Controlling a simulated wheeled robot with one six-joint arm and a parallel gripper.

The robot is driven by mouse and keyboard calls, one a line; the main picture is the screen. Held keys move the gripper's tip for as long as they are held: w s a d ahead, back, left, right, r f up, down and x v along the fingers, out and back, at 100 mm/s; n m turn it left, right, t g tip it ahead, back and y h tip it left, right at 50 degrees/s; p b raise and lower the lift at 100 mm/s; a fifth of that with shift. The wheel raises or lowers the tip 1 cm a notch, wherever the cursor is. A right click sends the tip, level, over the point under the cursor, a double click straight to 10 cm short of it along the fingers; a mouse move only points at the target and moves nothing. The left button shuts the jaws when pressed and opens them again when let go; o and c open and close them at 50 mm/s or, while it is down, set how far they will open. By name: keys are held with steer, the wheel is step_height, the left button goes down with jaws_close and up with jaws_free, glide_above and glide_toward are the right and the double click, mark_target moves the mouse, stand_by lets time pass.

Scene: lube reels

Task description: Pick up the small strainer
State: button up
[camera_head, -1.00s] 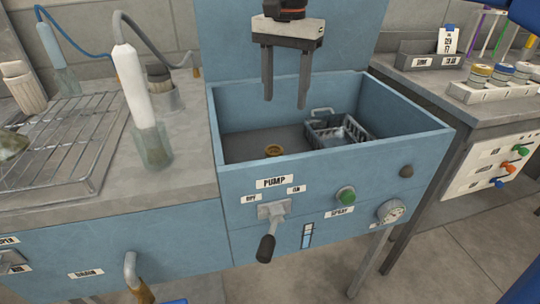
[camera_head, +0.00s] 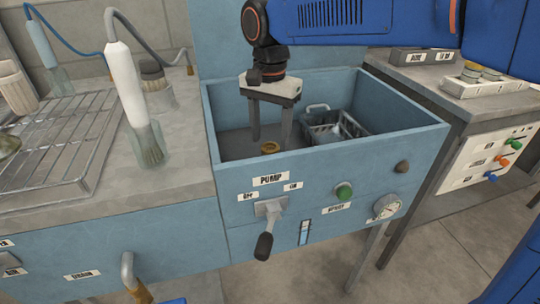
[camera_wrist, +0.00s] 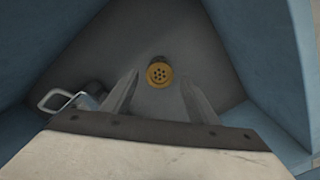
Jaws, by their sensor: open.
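A small round brass-coloured piece with holes (camera_head: 270,147), which looks like the small strainer, lies on the floor of the blue sink (camera_head: 335,158). It also shows in the wrist view (camera_wrist: 159,73), a little beyond the fingertips and lined up with the gap between them. My gripper (camera_head: 271,140) is open and empty, pointing down inside the sink above the brass piece. In the wrist view, both fingers of my gripper (camera_wrist: 158,82) show, spread apart. No contact with the brass piece can be made out.
A grey wire basket (camera_head: 335,128) stands in the sink to the right of my gripper; its handle (camera_wrist: 62,99) shows at left in the wrist view. The sink walls surround my gripper. A pump lever (camera_head: 267,225) and a green button (camera_head: 344,190) stick out in front.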

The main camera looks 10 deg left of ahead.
mark_target(270, 146)
steer(key=shift+s+f, duration=0.1)
steer(key=shift+f, duration=2.6)
steer(key=c, duration=1.1)
steer(key=shift+r, duration=0.15)
